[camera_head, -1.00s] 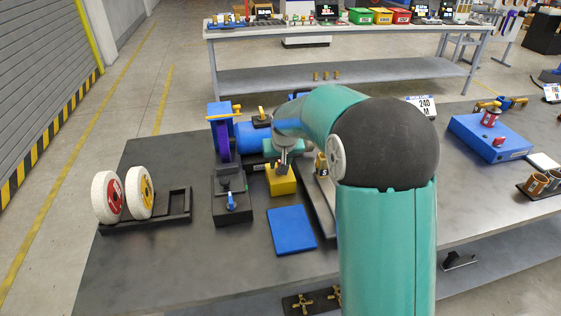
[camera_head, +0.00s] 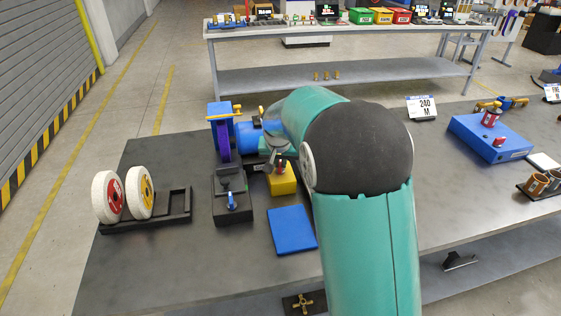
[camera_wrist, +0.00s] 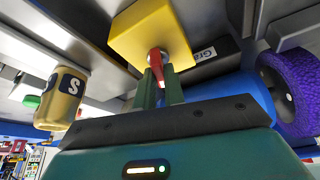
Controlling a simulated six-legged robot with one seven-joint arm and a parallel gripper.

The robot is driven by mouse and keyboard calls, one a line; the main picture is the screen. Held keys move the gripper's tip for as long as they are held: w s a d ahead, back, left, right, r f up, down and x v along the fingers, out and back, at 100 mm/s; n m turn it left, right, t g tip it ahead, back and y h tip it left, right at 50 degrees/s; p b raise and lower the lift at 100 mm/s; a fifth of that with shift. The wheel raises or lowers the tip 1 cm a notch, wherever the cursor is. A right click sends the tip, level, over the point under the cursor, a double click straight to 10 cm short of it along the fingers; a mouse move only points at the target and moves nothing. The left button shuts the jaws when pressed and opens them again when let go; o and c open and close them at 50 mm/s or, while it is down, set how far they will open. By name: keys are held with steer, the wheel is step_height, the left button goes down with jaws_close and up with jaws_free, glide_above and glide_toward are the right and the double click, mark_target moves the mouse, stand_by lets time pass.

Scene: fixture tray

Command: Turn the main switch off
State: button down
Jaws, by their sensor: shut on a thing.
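The main switch is a yellow box (camera_head: 284,182) on the bench beside the grinder, with a red handle (camera_head: 282,167) on it. In the wrist view, the yellow box (camera_wrist: 152,38) is at the top centre and the red handle (camera_wrist: 157,65) points down from it toward my gripper (camera_wrist: 160,82). The two green fingers are close together and shut on the red handle. The exact angle of the handle is hard to tell.
A blue grinder motor (camera_head: 248,138) with a purple wheel (camera_head: 223,142) stands close behind and left. A black fixture (camera_head: 232,207) with a blue lever is left of the switch. A blue plate (camera_head: 292,230) lies in front. A tan cylinder marked S (camera_wrist: 68,98) shows in the wrist view.

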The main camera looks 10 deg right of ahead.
steer(key=m+h, duration=0.1)
steer(key=m, duration=0.2)
steer(key=shift+a+m+h, duration=0.15)
steer(key=shift+m+h, duration=0.15)
steer(key=m+g+h, duration=0.1)
steer(key=m, duration=0.2)
steer(key=shift+w+m, duration=0.15)
steer(key=shift+m, duration=0.15)
steer(key=m+g, duration=0.1)
steer(key=m, duration=0.2)
steer(key=shift+w+a+m+g+h, duration=0.1)
steer(key=shift+m+g+h, duration=0.2)
steer(key=shift+m+g, duration=0.8)
steer(key=shift+m, duration=1.1)
steer(key=c, duration=1.5)
jaws_free()
